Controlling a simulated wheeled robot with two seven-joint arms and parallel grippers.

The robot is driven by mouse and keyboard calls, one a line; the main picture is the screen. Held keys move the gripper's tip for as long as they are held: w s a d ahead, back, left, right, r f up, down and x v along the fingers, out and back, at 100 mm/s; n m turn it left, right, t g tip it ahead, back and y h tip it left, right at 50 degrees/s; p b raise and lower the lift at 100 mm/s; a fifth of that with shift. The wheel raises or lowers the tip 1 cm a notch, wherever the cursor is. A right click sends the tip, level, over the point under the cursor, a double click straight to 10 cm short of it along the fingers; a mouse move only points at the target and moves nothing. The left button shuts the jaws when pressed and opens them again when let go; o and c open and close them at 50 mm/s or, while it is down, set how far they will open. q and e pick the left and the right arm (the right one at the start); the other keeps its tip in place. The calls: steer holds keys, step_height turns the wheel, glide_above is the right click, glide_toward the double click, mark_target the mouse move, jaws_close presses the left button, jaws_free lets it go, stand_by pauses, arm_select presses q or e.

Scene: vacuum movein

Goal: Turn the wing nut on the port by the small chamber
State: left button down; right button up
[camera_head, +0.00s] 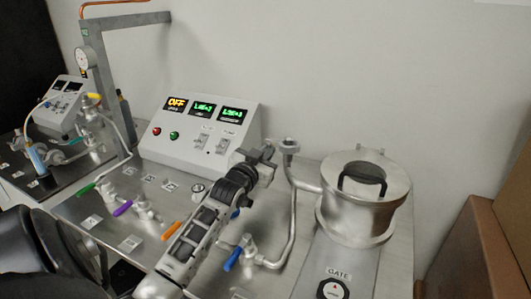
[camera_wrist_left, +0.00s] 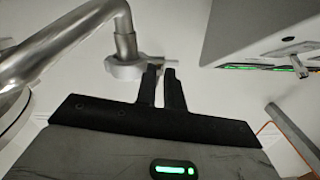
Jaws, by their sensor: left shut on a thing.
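The port by the small chamber is a steel pipe end with a clamped flange (camera_head: 289,147), left of the round steel chamber (camera_head: 362,190). In the left wrist view the clamp (camera_wrist_left: 124,69) sits at the end of a bent pipe, and its wing nut lies at the fingertips, mostly hidden by them. My left gripper (camera_head: 266,152) reaches up to the left side of this flange. Its two fingers (camera_wrist_left: 162,72) are close together, shut on the wing nut. In the head view the gripper hides the nut. My right gripper is not in view.
A control box (camera_head: 200,130) with lit displays, one reading OFF, stands behind and left of my arm. Valves with a blue handle (camera_head: 232,260), an orange handle (camera_head: 172,231) and a purple handle (camera_head: 122,208) lie around. Cardboard boxes (camera_head: 475,250) stand at the right.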

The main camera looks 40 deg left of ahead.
arm_select(q)
steer(key=shift+n, duration=0.6)
steer(key=c, duration=1.8)
jaws_free()
steer(key=b+v, duration=0.2)
steer(key=v, duration=1.4)
steer(key=shift+a, duration=0.1)
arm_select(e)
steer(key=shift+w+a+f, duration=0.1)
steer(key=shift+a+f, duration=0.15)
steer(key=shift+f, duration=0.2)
